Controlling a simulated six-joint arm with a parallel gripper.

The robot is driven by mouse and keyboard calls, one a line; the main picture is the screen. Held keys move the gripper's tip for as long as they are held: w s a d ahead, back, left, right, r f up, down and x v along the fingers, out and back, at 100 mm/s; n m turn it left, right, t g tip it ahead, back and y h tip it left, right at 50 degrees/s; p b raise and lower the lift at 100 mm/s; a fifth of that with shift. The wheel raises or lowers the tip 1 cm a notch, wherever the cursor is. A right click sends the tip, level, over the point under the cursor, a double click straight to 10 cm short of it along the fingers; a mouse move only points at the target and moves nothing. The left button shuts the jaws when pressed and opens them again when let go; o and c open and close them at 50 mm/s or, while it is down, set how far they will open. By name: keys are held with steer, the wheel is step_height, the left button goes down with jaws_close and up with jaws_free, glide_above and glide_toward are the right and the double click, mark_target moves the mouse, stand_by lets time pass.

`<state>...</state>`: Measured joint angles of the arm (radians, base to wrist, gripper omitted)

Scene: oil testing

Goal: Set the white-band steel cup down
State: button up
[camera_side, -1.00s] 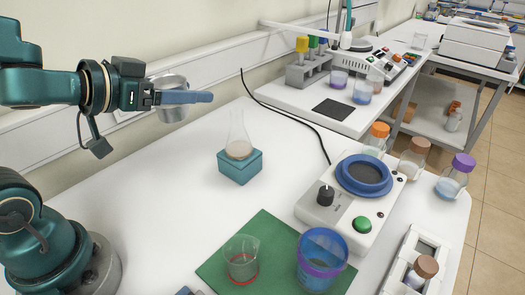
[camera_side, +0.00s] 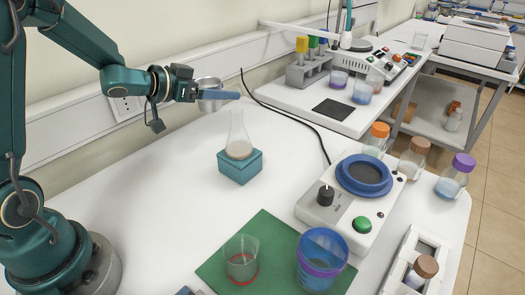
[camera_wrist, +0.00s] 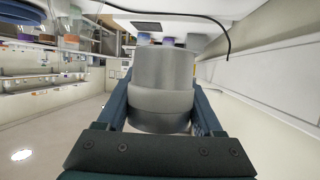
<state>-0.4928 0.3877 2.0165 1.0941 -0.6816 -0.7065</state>
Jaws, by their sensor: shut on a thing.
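The steel cup (camera_side: 208,106) is grey metal and is held in the air over the back left of the white bench, left of and above a conical flask. My gripper (camera_side: 222,95) is shut on it, with one finger crossing in front of the cup in the side view. In the wrist view the cup (camera_wrist: 160,70) stands between the two fingers, with a paler band around its lower part. Its underside and contents are hidden.
The flask (camera_side: 238,145) stands on a teal block (camera_side: 240,168). A green mat (camera_side: 222,262) holds two beakers. A hotplate-like device (camera_side: 330,212) stands at the right. The bench left of the block is clear. A wall rail (camera_side: 60,140) runs behind.

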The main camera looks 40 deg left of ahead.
steer(key=shift+s+a+f+n+g+y, duration=0.15)
steer(key=shift+s+a+f+n+y, duration=0.25)
steer(key=shift+a+f+n+y, duration=1.35)
steer(key=shift+s+a+f+n+g+y, duration=0.1)
steer(key=shift+s+a+f+n+y, duration=0.4)
steer(key=shift+a+f, duration=1.35)
steer(key=shift+s+a+f+n+g+y, duration=0.25)
steer(key=shift+a+f+n+y, duration=0.9)
steer(key=shift+f, duration=1.5)
